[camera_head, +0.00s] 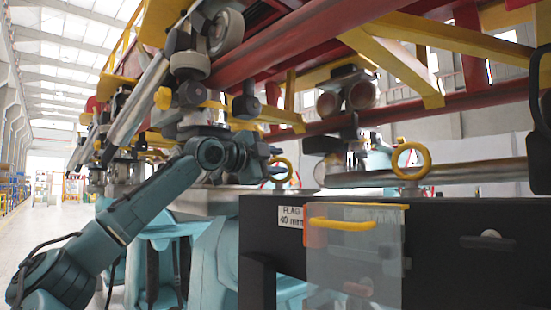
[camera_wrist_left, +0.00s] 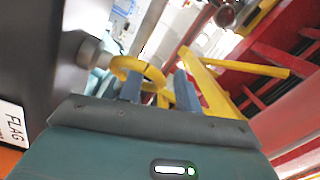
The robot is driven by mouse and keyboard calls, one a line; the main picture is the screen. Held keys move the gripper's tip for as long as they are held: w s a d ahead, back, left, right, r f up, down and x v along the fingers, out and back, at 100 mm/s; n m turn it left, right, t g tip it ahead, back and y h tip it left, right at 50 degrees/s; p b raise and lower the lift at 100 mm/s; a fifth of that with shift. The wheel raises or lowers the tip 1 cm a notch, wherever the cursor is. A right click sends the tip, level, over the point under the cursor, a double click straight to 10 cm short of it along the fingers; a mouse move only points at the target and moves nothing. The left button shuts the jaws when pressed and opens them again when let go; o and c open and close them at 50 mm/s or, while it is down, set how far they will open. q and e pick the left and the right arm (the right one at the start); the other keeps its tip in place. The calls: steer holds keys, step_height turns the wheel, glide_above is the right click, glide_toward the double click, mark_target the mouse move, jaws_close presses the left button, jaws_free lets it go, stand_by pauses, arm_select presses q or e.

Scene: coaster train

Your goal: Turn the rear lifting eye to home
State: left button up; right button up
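Two yellow ring-shaped lifting eyes show in the head view. The farther eye (camera_head: 281,169) stands at the left end of the black block, partly hidden by my left gripper (camera_head: 272,164). The nearer eye (camera_head: 411,160) stands upright on the black block, with its ring broad to the camera. In the left wrist view, the farther eye (camera_wrist_left: 138,72) sits on a grey stem, and the fingers of my left gripper (camera_wrist_left: 157,76) are apart, one overlapping the ring and one to its right. I cannot tell whether they touch it. My right gripper is not in view.
A black block (camera_head: 450,235) carries a "FLAG 40 mm" label (camera_head: 290,217) and a clear panel (camera_head: 354,262) with a yellow handle. Red and yellow train framework (camera_head: 310,45) with wheels hangs close above. Teal seats (camera_head: 165,240) stand at left.

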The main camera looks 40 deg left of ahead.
arm_select(q)
jaws_close()
steer(key=shift+r, duration=0.1)
stand_by(0.3)
